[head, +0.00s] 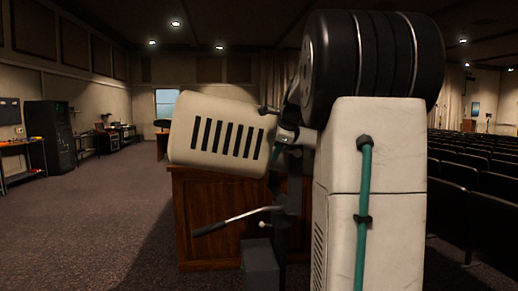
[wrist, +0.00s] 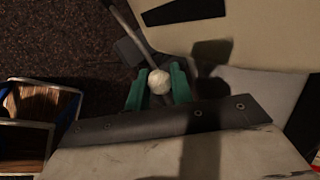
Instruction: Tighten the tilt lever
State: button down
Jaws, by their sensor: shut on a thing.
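In the wrist view, the two teal fingers of my gripper (wrist: 158,88) are closed on either side of a pale, rounded knob (wrist: 160,81). A thin grey rod (wrist: 128,30) runs from the top of the picture down toward the knob; I cannot tell whether they join. In the head view, a lever with a metal rod and a dark handle (head: 210,229) sticks out to the left, slanting slightly down, in front of the wooden desk. I cannot tell whether it is the tilt lever or how it relates to the knob. My arm hides my gripper in the head view.
A wooden desk (head: 196,215) stands behind my arm. In the wrist view, a riveted dark strip (wrist: 105,127) lies just below the fingers, and wooden boxes with metal edges (wrist: 42,98) are at left. Carpet (head: 100,215) is open at left; dark seats (head: 478,185) fill the right.

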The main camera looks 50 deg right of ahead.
jog(key=shift+d+f, duration=0.1)
jog(key=shift+f, duration=0.1)
dwell(0.4)
jog(key=c, duration=1.3)
grip_release()
jog(key=shift+d, duration=0.1)
jog(key=v, duration=0.8)
jog(key=shift+w+f, duration=0.1)
